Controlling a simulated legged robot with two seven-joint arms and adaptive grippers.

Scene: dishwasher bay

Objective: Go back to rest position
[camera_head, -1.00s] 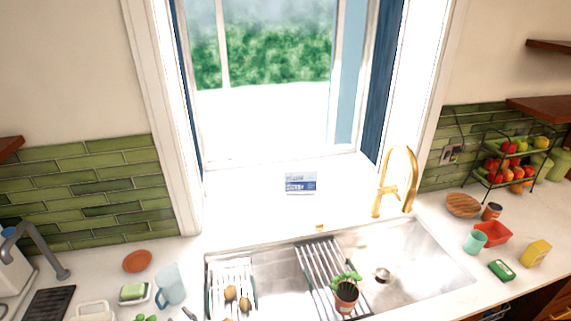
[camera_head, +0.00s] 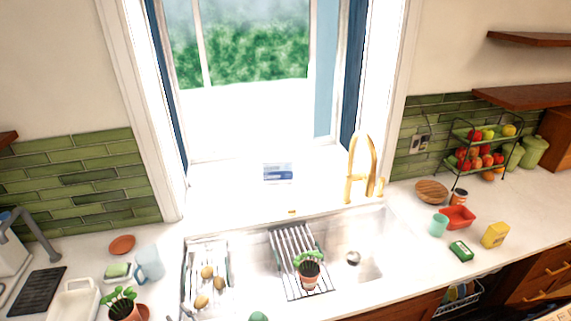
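A small grey piece at the bottom edge, left of centre, looks like the tip of my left gripper (camera_head: 182,315). It is just in front of the sink's left part, and the frame edge cuts off the rest. I cannot tell whether it is open or shut, and nothing is seen held in it. My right gripper is not in view.
The steel sink (camera_head: 370,243) holds a rack with potatoes (camera_head: 207,272) and a rack bearing a potted plant (camera_head: 309,272). A blue mug (camera_head: 150,263) and another potted plant (camera_head: 124,305) stand left. A gold faucet (camera_head: 360,170) rises behind. A fruit stand (camera_head: 480,150) stands right.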

